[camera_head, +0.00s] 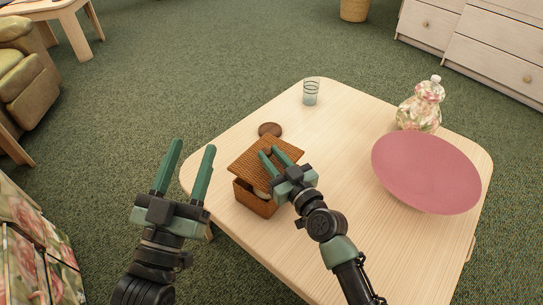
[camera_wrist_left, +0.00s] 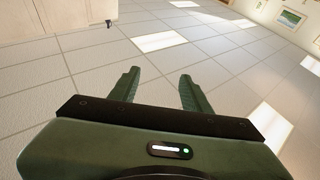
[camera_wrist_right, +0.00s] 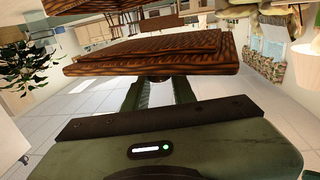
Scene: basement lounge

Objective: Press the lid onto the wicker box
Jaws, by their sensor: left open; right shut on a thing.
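The wicker box (camera_head: 253,203) stands on the near left part of the pale wooden table. Its woven brown lid (camera_head: 246,163) is over it, tilted, with a gap at the near side where something pale shows inside. My right gripper (camera_head: 270,151) is shut on the lid. In the right wrist view the lid (camera_wrist_right: 150,57) lies across the fingertips, with a woven edge, likely the box (camera_wrist_right: 95,6), at the top. My left gripper (camera_head: 194,145) is open and empty, left of the table; its spread fingers also show in the left wrist view (camera_wrist_left: 157,84).
The table (camera_head: 340,150) also bears a brown round disc (camera_head: 270,129) just behind the lid, a glass (camera_head: 310,92) at the back, a large pink plate (camera_head: 425,170) and a floral jar (camera_head: 420,106) at right. Table space between glass and plate is clear.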

